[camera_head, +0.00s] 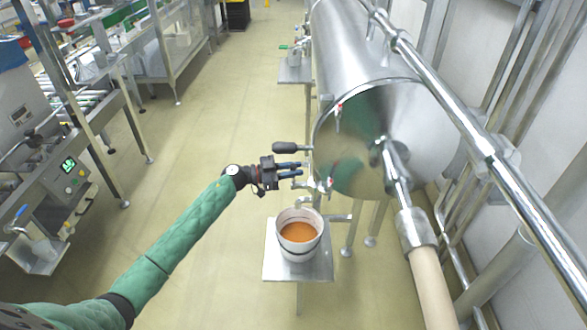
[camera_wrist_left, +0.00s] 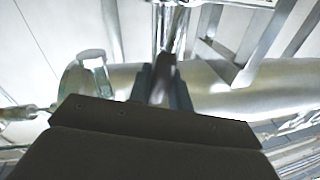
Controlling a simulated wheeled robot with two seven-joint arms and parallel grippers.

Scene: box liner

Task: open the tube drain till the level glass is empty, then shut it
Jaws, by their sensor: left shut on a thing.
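My left gripper (camera_head: 303,170) is at the lower left edge of the steel tank's end (camera_head: 355,150), its two dark fingers pointing right. It is shut on a small, thin metal part, seemingly a valve lever, which shows between the fingers in the left wrist view (camera_wrist_left: 162,82). A white bucket (camera_head: 299,251) with orange-brown liquid stands below the fittings. My right gripper is out of view.
The bucket stands on a small metal stand (camera_head: 275,268). A dark-knobbed handle (camera_head: 287,148) sticks out just above my gripper. A thick pipe with a pale hose (camera_head: 432,285) crosses at right. The floor (camera_head: 195,130) at left is clear.

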